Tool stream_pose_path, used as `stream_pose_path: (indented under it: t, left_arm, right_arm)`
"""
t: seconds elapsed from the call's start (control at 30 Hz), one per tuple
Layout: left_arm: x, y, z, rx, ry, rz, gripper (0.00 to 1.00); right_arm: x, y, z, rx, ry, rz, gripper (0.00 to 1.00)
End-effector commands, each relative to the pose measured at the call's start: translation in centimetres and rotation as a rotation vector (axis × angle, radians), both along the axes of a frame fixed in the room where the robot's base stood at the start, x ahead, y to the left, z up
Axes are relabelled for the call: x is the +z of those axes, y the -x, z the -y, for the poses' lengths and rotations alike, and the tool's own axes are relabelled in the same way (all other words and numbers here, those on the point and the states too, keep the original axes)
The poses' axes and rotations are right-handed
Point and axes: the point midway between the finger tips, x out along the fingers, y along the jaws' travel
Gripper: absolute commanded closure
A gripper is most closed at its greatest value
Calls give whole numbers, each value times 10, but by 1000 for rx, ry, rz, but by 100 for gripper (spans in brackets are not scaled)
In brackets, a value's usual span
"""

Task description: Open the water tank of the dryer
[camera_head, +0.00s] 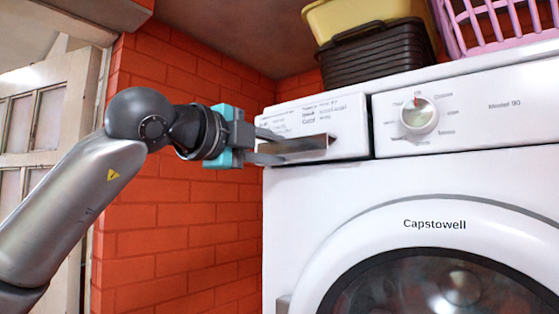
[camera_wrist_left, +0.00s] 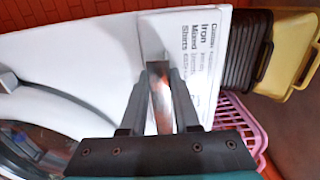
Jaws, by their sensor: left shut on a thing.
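The white dryer (camera_head: 290,215) stands against the brick wall, with the name Capstowell above its round door. Its water tank drawer (camera_head: 345,122) is the labelled panel at the top left. A narrow dark gap runs along the drawer's right side; its front looks about level with the control panel. The drawer has a metal handle (camera_head: 312,144). My left gripper (camera_head: 285,146) comes in from the left, shut on the handle. In the left wrist view its fingers (camera_wrist_left: 160,85) stand on either side of the handle, before the drawer's printed front (camera_wrist_left: 205,55). My right gripper is not in view.
The control panel with a round dial (camera_head: 419,115) is right of the drawer. A dark basket (camera_head: 375,55), a yellow bin (camera_head: 345,17) and a pink basket (camera_head: 500,22) stand on top. The red brick wall (camera_head: 190,230) is at the left, beside a paned door (camera_head: 45,120).

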Motion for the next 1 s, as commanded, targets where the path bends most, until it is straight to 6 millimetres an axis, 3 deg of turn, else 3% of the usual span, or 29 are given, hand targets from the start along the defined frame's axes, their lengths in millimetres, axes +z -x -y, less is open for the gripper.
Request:
stream_pose_path:
  t: [0.03, 0.4, 0.7, 1.0]
  left_arm:
    - [-13, 5, -3, -2, -11, -15, 100]
    - [-12, 61, -44, 0, -12, -13, 100]
    - [-9, 96, -70, 0, -13, -16, 100]
    - [-8, 106, -76, -2, -13, -18, 100]
  right_arm:
    - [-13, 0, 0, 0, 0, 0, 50]
    - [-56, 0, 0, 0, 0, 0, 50]
    - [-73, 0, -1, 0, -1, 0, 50]
    - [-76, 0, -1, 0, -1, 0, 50]
